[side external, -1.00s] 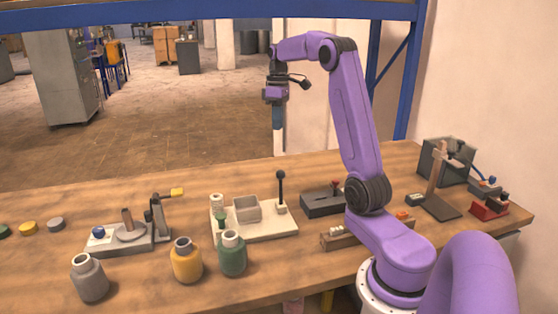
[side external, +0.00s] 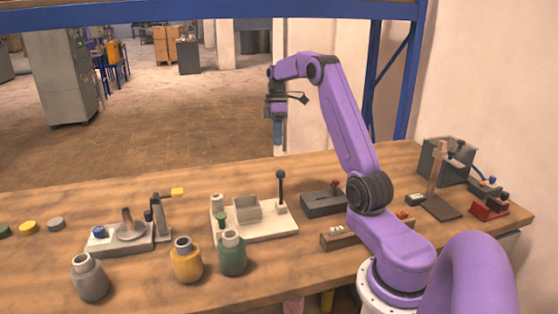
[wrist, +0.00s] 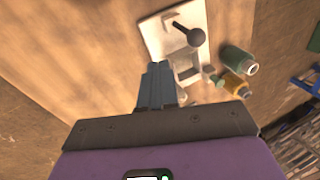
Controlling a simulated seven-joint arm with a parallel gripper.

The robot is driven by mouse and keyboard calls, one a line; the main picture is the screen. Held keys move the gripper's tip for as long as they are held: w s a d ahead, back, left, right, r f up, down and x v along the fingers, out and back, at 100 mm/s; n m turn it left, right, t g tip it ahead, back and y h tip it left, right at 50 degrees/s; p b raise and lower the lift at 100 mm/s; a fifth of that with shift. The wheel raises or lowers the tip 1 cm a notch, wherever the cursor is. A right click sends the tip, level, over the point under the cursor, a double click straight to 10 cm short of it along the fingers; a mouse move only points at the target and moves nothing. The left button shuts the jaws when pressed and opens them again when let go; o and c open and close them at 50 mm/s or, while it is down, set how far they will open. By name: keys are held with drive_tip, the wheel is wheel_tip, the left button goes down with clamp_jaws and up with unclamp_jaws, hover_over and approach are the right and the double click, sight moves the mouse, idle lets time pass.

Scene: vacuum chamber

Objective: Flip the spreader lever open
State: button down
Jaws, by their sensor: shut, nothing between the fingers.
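A black ball-topped lever (side external: 281,190) stands upright at the right end of a cream base plate (side external: 286,230) on the bench, beside a square open box (side external: 247,208). No label shows which one is the spreader lever. My gripper (side external: 277,140) points down, empty and shut, well above the far side of the bench. In the wrist view my closed fingers (wrist: 159,68) appear beside the cream plate (wrist: 152,38); the black ball (wrist: 188,37) lies to their upper right, apart from them.
Green (side external: 232,254), yellow (side external: 187,260) and grey (side external: 90,278) bottles stand along the front. A dark box with a red knob (side external: 335,184) is right of the plate, and a stand (side external: 437,190) is farther right. Bare wood lies behind the plate.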

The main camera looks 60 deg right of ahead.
drive_tip(key=s+a+f, duration=0.3)
drive_tip(key=a+f, duration=0.1)
drive_tip(key=f, duration=0.1)
drive_tip(key=shift+a+f, duration=0.25)
drive_tip(key=shift+a, duration=0.05)
idle(0.5)
